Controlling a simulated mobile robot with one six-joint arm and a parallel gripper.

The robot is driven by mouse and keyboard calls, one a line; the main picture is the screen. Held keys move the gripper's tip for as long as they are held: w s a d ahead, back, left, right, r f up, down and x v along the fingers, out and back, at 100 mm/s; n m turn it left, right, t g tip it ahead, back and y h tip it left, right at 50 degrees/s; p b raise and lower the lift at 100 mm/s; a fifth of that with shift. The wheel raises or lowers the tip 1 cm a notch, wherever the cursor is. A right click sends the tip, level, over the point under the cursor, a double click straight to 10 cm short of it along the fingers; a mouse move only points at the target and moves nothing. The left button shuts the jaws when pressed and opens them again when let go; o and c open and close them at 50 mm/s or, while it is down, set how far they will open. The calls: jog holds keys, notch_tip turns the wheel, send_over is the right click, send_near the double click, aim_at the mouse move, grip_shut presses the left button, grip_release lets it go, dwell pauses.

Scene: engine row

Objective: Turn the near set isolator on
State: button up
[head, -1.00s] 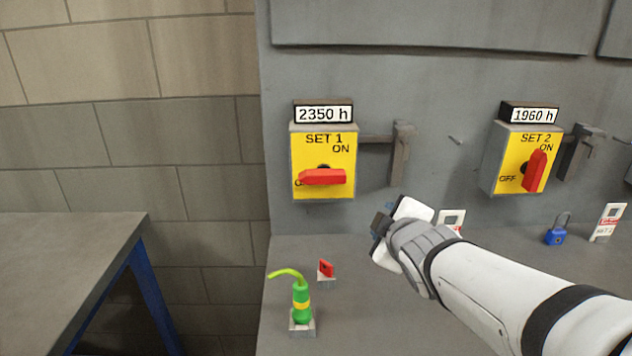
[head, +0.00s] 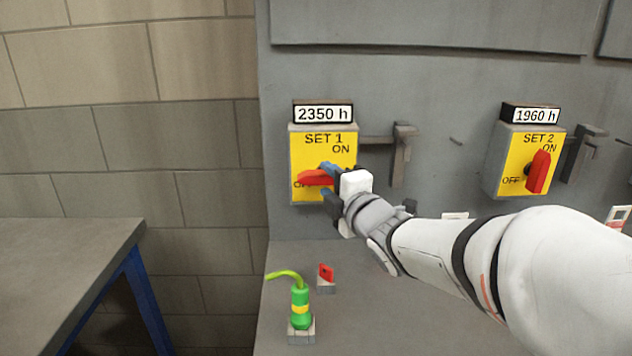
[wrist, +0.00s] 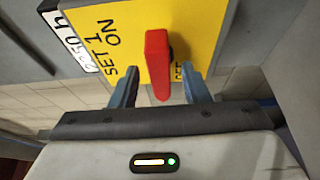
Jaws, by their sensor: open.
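The SET 1 isolator (head: 302,158) is a yellow box with a red handle (head: 315,178). The handle lies level, pointing left at the OFF mark. My gripper (head: 330,187) is at the box front, its fingers above and below the handle in the head view. In the wrist view the red handle (wrist: 158,66) stands between the two open fingers (wrist: 158,88), with gaps on both sides. The gripper partly hides the right of the SET 1 face. The SET 2 isolator (head: 518,150) has its red handle (head: 538,172) near upright, towards ON.
A bracket (head: 401,155) sticks out right of SET 1. A green bottle (head: 300,308) and a small red piece on a block (head: 326,278) stand on the grey ledge below. A table (head: 60,250) stands at the left.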

jog(key=shift+w+a, duration=0.2)
jog(key=shift+w, duration=0.2)
jog(key=shift+c, duration=0.2)
grip_shut()
